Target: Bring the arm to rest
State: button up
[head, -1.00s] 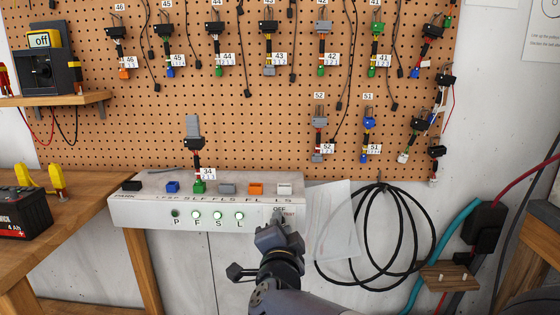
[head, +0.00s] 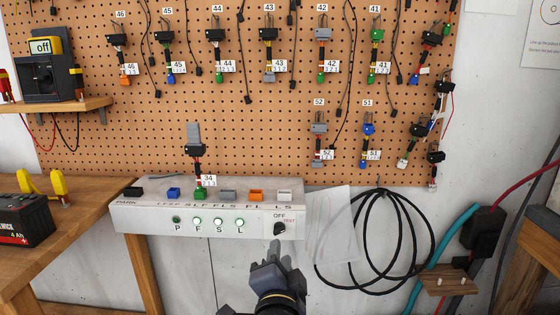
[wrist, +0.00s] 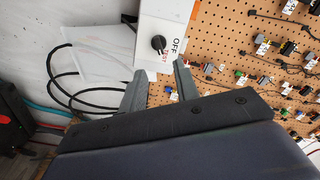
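My gripper (head: 272,252) is in front of and below the right end of the white test box (head: 250,228) in the head view. In the wrist view its two fingers (wrist: 159,86) stand apart with nothing between them. The black rotary knob (head: 279,229) sits beyond the fingertips, apart from them, with OFF and TEST labels beside it. The knob also shows in the wrist view (wrist: 158,43). Its exact pointing is too small to tell for sure. The F, S and L lamps glow green; the P lamp looks dim.
A connector tagged 34 (head: 195,150) is plugged into the green socket on the box. A pegboard (head: 275,110) with several hanging connectors stands behind. A clear sheet (head: 331,222) and coiled black cable (head: 380,240) hang at right. A workbench (head: 85,205) with a battery (head: 22,217) is at left.

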aim_at(282, 230)
jog(key=w+b, duration=0.1)
jog(key=w, duration=0.3)
jog(key=w+b, duration=0.1)
jog(key=w, duration=0.3)
jog(key=shift+w+d+f, duration=0.1)
jog(key=shift+d+f, duration=0.05)
jog(key=shift+d, duration=0.05)
jog(key=shift+a+r+n+p, duration=0.1)
jog(key=shift+r+n+p, duration=0.35)
jog(key=shift+p, duration=0.5)
jog(key=shift+n+p, duration=0.45)
jog(key=n+p, duration=0.5)
jog(key=shift+a, duration=0.1)
jog(key=n+p, duration=0.5)
jog(key=shift+a+r+p, duration=0.1)
jog(key=shift+a+p, duration=0.05)
jog(key=shift+p, duration=0.2)
jog(key=s, duration=1)
jog(key=shift+s+a+f, duration=0.2)
jog(key=shift+s, duration=0.05)
